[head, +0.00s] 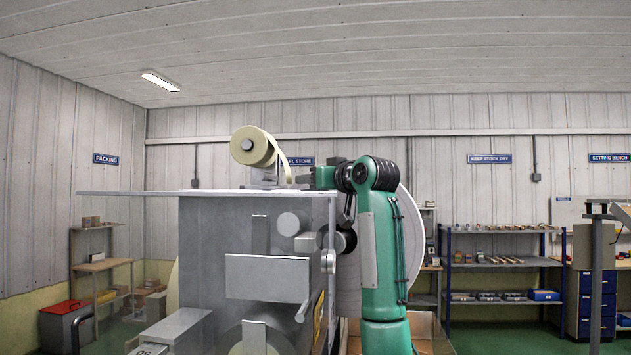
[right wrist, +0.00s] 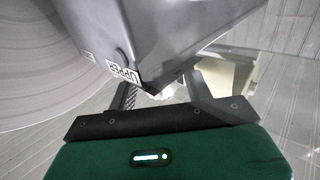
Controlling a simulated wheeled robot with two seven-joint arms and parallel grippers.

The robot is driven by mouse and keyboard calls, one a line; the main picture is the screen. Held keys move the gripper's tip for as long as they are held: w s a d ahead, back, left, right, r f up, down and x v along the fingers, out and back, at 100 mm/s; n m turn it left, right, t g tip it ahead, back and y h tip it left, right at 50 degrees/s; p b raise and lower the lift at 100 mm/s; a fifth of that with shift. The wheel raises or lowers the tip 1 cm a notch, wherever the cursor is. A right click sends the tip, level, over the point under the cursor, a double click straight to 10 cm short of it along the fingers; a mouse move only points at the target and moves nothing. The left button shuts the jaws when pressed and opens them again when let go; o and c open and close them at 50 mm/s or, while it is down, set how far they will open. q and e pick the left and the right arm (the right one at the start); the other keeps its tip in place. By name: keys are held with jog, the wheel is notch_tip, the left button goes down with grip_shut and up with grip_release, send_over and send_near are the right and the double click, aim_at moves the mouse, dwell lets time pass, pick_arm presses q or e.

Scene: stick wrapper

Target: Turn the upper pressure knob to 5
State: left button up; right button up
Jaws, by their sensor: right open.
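A grey housing (right wrist: 165,35) fills the upper middle of the right wrist view. Its edge carries a white label reading "UPPER" (right wrist: 123,75), seen at an angle. My right gripper (right wrist: 160,88) has its two dark fingers apart, just below the housing's lower edge. A pale shape shows between and behind the fingers; I cannot tell whether it is the knob. No dial number is readable. In the head view my green right arm rises beside the grey machine (head: 220,220), and its fingers cannot be made out. My left gripper is not in view.
A tape roll (head: 252,147) stands on top of the machine, above its flat top plate (head: 130,193). A large pale disc (head: 408,240) is behind my right arm. Shelves (head: 500,262) stand at the back right, and a red-lidded bin (head: 66,308) at the left.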

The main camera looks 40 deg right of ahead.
jog(key=shift+s+f, duration=0.1)
jog(key=shift+s, duration=0.2)
jog(key=s+a+b, duration=0.1)
jog(key=s+b, duration=0.5)
jog(key=s, duration=0.7)
jog(key=shift+a, duration=0.25)
